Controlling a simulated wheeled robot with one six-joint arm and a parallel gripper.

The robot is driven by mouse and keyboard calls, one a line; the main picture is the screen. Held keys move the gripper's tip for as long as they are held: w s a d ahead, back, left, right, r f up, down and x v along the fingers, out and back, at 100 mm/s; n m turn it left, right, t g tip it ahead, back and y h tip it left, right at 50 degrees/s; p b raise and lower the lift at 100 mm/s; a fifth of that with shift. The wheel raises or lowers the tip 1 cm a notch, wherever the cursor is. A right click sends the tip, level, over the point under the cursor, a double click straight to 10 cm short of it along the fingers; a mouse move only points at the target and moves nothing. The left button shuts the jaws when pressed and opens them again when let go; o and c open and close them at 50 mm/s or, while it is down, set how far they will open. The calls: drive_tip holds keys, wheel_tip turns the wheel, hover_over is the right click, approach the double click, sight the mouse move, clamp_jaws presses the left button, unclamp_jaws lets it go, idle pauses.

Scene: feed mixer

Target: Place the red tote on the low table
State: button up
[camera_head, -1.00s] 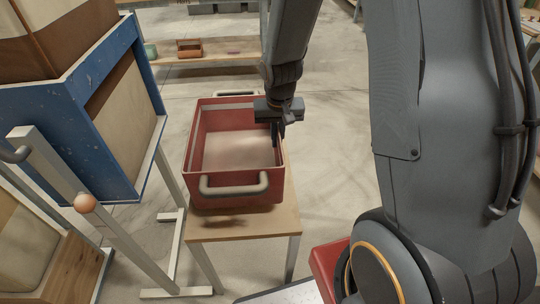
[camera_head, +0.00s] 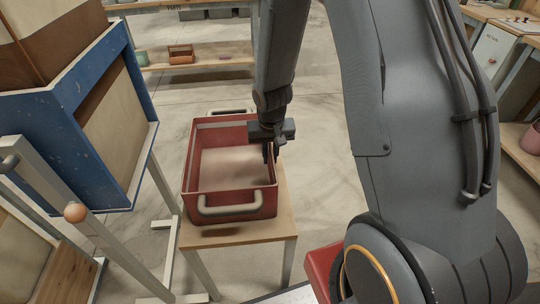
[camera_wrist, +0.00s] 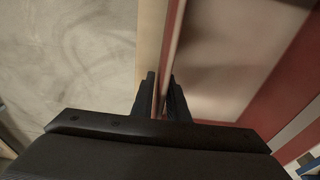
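The red tote (camera_head: 240,207) is an open, empty-looking box with pale handles at its near and far ends. It is upright over the low wooden table (camera_head: 265,232), within most of its top. A shadow shows under its near end; I cannot tell whether its bottom touches the table. My gripper (camera_head: 270,153) is at the tote's right wall. In the wrist view my gripper (camera_wrist: 162,95) has one finger on each side of the thin red wall (camera_wrist: 172,45), closed on it. The table's pale edge (camera_wrist: 150,35) shows left of the wall.
A shelf with a small brown box (camera_head: 181,54) is at the back. Open concrete floor lies behind and right of the table.

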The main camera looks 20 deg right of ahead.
drive_tip(key=shift+o, duration=0.6)
drive_tip(key=r, duration=0.3)
drive_tip(key=s+r, duration=0.1)
drive_tip(key=r, duration=0.7)
drive_tip(key=shift+s+a+r, duration=0.15)
drive_tip(key=shift+s+r, duration=0.05)
drive_tip(key=shift+s, duration=0.05)
drive_tip(key=shift+s+r, duration=0.35)
drive_tip(key=shift+r, duration=0.15)
drive_tip(key=s+r+g, duration=0.1)
drive_tip(key=s+r, duration=0.1)
drive_tip(key=s, duration=0.6)
drive_tip(key=s+d+r+n, duration=0.1)
drive_tip(key=s+r, duration=0.1)
drive_tip(key=s, duration=0.5)
drive_tip(key=shift+s+d+r+n+g, duration=0.25)
drive_tip(key=shift+s+r+n+g, duration=0.05)
drive_tip(key=shift+s+r+g, duration=0.1)
